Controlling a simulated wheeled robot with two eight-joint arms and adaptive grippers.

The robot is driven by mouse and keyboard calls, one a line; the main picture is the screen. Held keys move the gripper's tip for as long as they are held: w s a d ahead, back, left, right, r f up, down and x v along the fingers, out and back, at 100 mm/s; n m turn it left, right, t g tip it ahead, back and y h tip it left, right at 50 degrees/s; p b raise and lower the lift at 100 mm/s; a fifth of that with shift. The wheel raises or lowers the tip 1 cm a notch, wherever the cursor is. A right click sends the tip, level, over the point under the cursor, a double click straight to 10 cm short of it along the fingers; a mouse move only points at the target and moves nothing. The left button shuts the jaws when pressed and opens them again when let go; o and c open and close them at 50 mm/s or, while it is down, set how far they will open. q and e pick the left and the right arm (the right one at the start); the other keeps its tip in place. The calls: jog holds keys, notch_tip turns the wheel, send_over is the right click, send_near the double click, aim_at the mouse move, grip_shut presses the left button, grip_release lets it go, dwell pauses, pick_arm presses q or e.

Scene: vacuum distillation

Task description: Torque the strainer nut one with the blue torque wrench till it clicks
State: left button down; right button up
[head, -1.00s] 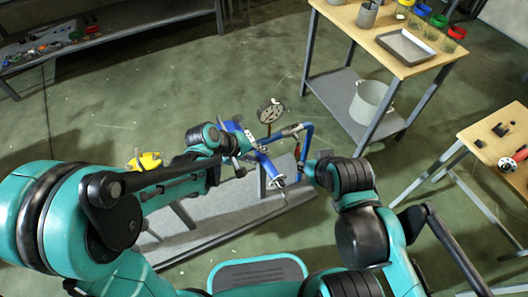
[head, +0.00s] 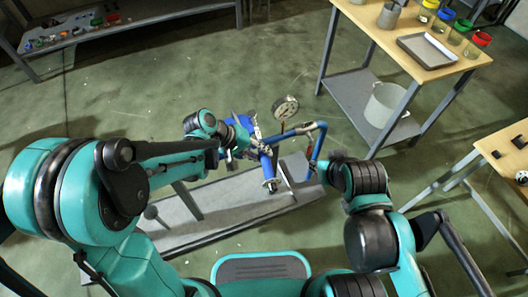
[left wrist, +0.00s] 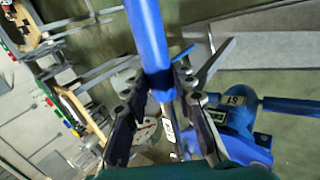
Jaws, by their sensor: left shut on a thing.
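The blue torque wrench (left wrist: 148,35) shows in the left wrist view as a thick blue handle with a labelled metal part below it. My left gripper (left wrist: 165,105) is shut on this handle. In the head view my left gripper (head: 232,148) is just left of the blue strainer assembly (head: 266,165). The strainer body (left wrist: 238,120), with a pale label, is right of the fingers in the left wrist view. I cannot make out strainer nut one or whether the wrench is on it. My right gripper (head: 322,168) is beside the blue pipe; its fingers are unclear.
A round gauge (head: 285,107) stands above the blue pipe (head: 298,131). The grey bench (head: 215,210) lies below. A wooden table (head: 385,35) with a tray (head: 428,50) and jars is at upper right, a white bucket (head: 386,106) on its shelf. The floor between is clear.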

pick_arm(q)
jog(key=shift+a+m+g, duration=0.7)
jog(key=shift+a+m, duration=0.4)
jog(key=shift+a, duration=0.45)
jog(key=shift+d+n+t, duration=0.7)
jog(key=shift+d+n, duration=0.3)
jog(key=shift+d, duration=0.55)
jog(key=shift+w+d+n+t, duration=0.15)
jog(key=shift+d+n+t, duration=0.35)
jog(key=shift+d+n, duration=0.55)
jog(key=w+d+n+t+y, duration=0.4)
jog(key=w+d+n, duration=0.4)
jog(key=d, duration=0.3)
jog(key=shift+n, duration=0.35)
